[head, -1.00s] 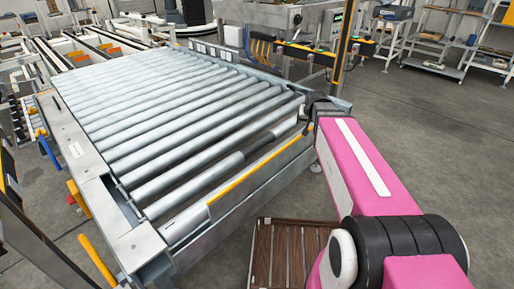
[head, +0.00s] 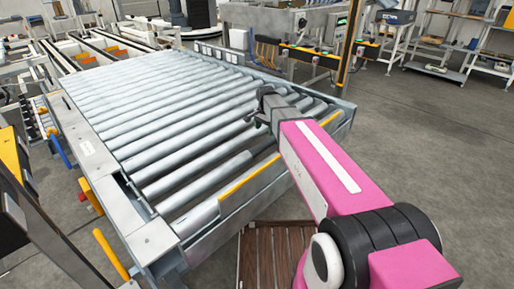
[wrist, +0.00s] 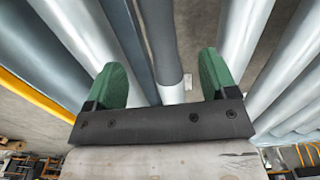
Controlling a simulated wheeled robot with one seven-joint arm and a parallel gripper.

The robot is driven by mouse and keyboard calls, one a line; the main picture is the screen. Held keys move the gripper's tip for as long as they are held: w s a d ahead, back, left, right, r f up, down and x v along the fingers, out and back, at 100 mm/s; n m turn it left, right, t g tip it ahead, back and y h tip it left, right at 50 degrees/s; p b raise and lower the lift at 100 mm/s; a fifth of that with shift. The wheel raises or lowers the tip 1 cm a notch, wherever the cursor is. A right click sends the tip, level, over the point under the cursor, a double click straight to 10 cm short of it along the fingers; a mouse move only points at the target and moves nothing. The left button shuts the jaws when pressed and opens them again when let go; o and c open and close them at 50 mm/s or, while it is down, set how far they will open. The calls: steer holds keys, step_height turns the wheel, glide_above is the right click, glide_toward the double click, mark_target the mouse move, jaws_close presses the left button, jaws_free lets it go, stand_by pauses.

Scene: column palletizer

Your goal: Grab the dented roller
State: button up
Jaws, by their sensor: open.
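My gripper (head: 262,108) is over the right part of the roller bed in the head view. In the wrist view my gripper (wrist: 160,68) shows two green fingers spread apart, with nothing clamped between them. A roller with a dark grey stretch (wrist: 160,35) and a pale end part (wrist: 171,93) runs lengthwise between the fingers. It is the only roller there with such a dark stretch; I cannot make out a dent's shape.
Pale grey rollers (wrist: 262,45) lie on both sides of the fingers. The conveyor's metal frame (head: 235,218) carries a yellow strip (head: 248,180) along the near edge. A brown slatted pallet (head: 262,255) lies on the floor below. The floor to the right is open.

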mark_target(264, 142)
step_height(264, 142, down, 11)
steer(key=shift+s+a+r, duration=0.1)
steer(key=shift+s, duration=0.05)
jaws_close()
stand_by(0.6)
